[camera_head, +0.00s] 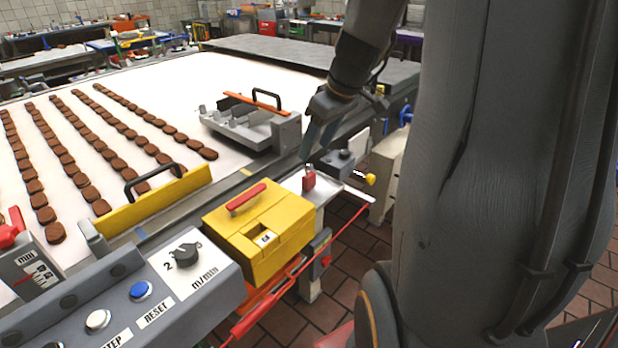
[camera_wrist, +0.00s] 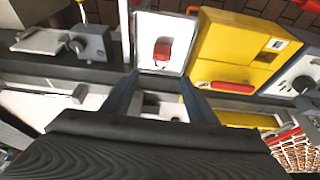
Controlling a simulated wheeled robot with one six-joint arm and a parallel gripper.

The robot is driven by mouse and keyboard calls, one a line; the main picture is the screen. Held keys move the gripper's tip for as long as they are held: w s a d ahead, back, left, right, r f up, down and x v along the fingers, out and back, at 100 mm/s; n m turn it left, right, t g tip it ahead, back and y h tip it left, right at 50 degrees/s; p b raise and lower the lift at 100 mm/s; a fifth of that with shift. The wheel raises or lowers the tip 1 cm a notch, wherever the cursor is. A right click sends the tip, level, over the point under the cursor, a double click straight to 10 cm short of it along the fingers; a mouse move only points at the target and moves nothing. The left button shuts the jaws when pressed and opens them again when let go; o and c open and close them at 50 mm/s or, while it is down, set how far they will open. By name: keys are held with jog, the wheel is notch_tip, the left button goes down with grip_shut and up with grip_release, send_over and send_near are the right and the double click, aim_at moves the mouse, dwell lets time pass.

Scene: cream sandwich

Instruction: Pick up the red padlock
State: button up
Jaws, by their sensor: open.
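The red padlock (camera_head: 308,183) sits on a pale metal plate (camera_head: 327,189) beside the conveyor in the head view. In the wrist view the padlock (camera_wrist: 162,50) lies near the top middle on the white plate (camera_wrist: 146,28). My gripper (camera_head: 313,148) is above the plate and close to the padlock in the head view. In the wrist view my gripper's two fingers (camera_wrist: 158,80) stand apart with nothing between them, and the padlock shows beyond their tips. I cannot tell the exact height of the fingertips over the padlock.
A yellow box (camera_head: 262,245) with a red handle stands left of the plate. A grey box with a dial (camera_head: 341,162) and a yellow knob (camera_head: 369,179) are on the right. A control panel (camera_head: 170,300) is in front.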

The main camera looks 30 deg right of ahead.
aim_at(309, 164)
jog(key=shift+x, duration=1.1)
jog(key=x, duration=0.1)
jog(key=p+x, duration=0.1)
jog(key=x, duration=0.2)
jog(key=shift+s+f, duration=0.2)
jog(key=shift+f, duration=0.15)
jog(key=shift+w+a+f, duration=0.1)
jog(key=shift+w+f, duration=0.1)
jog(key=shift+f, duration=0.25)
jog(key=c, duration=1.2)
